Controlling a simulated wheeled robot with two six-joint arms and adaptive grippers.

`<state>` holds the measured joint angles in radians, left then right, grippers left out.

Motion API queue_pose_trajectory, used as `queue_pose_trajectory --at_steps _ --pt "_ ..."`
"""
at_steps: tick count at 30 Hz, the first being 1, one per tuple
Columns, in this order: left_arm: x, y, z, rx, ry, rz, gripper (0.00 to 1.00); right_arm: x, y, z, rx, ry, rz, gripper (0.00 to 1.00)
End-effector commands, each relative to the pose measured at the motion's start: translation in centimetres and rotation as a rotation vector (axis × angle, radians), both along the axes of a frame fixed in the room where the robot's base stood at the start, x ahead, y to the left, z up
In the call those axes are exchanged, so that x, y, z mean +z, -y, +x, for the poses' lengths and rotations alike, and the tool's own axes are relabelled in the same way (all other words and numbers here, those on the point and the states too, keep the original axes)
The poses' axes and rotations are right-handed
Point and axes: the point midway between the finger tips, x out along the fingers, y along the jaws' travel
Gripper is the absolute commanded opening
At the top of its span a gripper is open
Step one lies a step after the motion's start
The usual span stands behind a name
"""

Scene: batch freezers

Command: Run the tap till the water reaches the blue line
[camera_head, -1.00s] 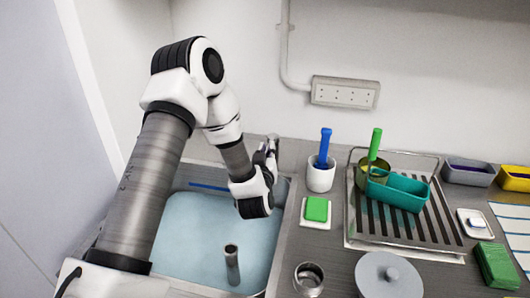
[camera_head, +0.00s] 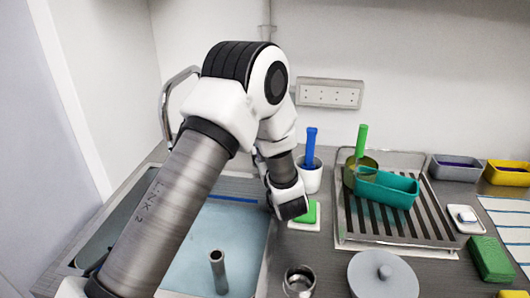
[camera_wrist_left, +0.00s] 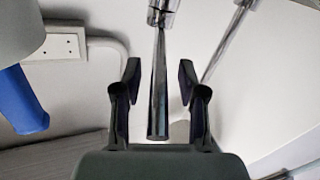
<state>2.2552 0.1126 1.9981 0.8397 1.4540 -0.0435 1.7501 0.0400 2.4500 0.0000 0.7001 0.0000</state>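The sink (camera_head: 119,204) holds pale blue water (camera_head: 240,235). The blue line (camera_head: 232,199) shows on its back wall, and a strip of wall seems to show between it and the water. A grey standpipe (camera_head: 218,272) stands up out of the water. The tap's curved pipe (camera_head: 167,100) rises behind my left arm; its outlet is hidden. In the left wrist view my left gripper (camera_wrist_left: 158,100) is open, with a tapered chrome lever (camera_wrist_left: 159,85) between its fingers. I cannot tell whether they touch. In the head view the fingers are mostly hidden behind my wrist. My right gripper is out of view.
Right of the sink stand a white cup (camera_head: 311,178) with a blue-handled tool, a green sponge (camera_head: 312,212) and a metal cup (camera_head: 299,281). A draining rack (camera_head: 430,225) holds a teal tray (camera_head: 385,188). A grey lidded pot (camera_head: 383,275) stands in front.

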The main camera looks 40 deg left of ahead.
Motion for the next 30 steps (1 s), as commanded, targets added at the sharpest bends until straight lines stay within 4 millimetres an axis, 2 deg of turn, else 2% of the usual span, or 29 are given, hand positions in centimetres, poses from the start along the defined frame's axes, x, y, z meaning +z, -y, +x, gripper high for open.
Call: queue_pose_trajectory --at_steps 5,8,18,21,29,30 --pt "0.0 0.0 0.0 0.000 -0.001 0.000 0.41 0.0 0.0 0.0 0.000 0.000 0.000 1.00" --pt "0.9 0.0 0.0 -0.001 0.002 -0.001 0.41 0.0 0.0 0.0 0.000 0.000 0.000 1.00" --pt "8.2 -0.1 0.0 0.000 0.004 -0.001 0.41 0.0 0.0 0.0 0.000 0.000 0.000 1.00" --pt "9.5 -0.1 0.0 0.000 0.002 -0.001 0.41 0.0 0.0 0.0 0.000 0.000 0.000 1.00" --pt "10.0 -0.1 0.0 0.000 -0.001 0.000 0.41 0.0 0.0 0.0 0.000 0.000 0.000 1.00" --pt "10.0 -0.1 0.0 0.000 -0.001 0.000 0.37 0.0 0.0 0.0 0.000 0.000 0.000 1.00"
